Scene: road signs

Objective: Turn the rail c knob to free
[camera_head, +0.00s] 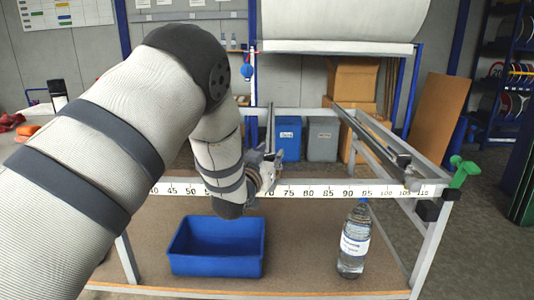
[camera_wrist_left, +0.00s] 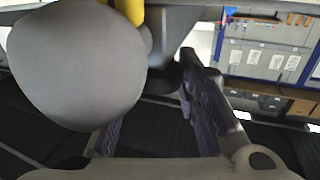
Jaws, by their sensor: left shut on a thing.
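My left gripper (camera_head: 264,172) is at the front end of the left sloping rail (camera_head: 270,128), just above the white numbered scale bar (camera_head: 330,190). In the left wrist view its dark ribbed fingers (camera_wrist_left: 160,115) close around a dark part, which I take to be the rail c knob (camera_wrist_left: 166,76). My arm and fingers cover most of that knob in the head view, so its setting cannot be read. A yellow piece (camera_wrist_left: 130,9) shows at the top of the wrist view. My right gripper is not in view.
A blue bin (camera_head: 217,267) and a clear labelled bottle (camera_head: 355,242) stand on the brown lower shelf (camera_head: 310,265) under the rail frame. A large white roll (camera_head: 342,18) is behind. A second rail (camera_head: 375,140) slopes at the right, with open space between the rails.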

